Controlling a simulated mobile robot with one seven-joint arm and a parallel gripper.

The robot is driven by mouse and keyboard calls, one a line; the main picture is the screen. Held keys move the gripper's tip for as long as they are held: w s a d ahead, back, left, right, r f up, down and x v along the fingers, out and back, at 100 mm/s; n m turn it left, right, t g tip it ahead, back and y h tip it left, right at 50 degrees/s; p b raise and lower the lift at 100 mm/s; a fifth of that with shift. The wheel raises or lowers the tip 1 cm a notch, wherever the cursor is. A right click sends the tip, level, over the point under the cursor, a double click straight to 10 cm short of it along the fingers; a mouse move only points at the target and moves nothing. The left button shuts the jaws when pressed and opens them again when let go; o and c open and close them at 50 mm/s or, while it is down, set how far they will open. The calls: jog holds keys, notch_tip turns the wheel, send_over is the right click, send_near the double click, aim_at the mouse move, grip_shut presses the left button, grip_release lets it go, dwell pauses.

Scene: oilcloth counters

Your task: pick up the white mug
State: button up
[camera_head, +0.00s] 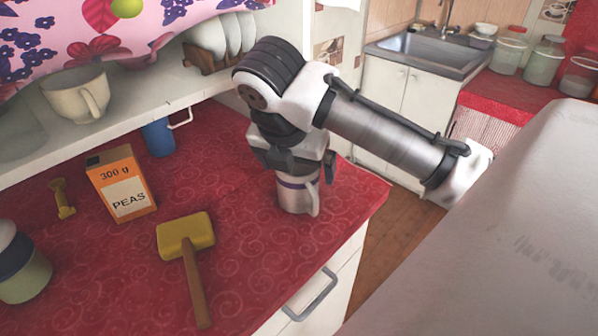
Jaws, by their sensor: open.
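A whitish mug with a purple band (297,199) stands upright on the red counter, near its right end. Its handle faces right and toward the camera. My gripper (292,176) is directly over it, pointing down, with its fingers open at the mug's upper part. The gripper hides the mug's rim. I cannot tell whether the fingers touch it. A large cream cup (75,97) with a handle sits on the shelf at the upper left, well away from my gripper.
A mallet (186,240), a peas box (122,184), a small yellow item (62,199) and a banded container (22,270) stand or lie on the red counter (270,260). A blue cup (158,137) is by the shelf (130,110). Counter in front of the mug is clear.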

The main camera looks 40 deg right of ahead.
jog(key=shift+x, duration=1.5)
jog(key=shift+c, duration=0.4)
jog(key=c, duration=1.2)
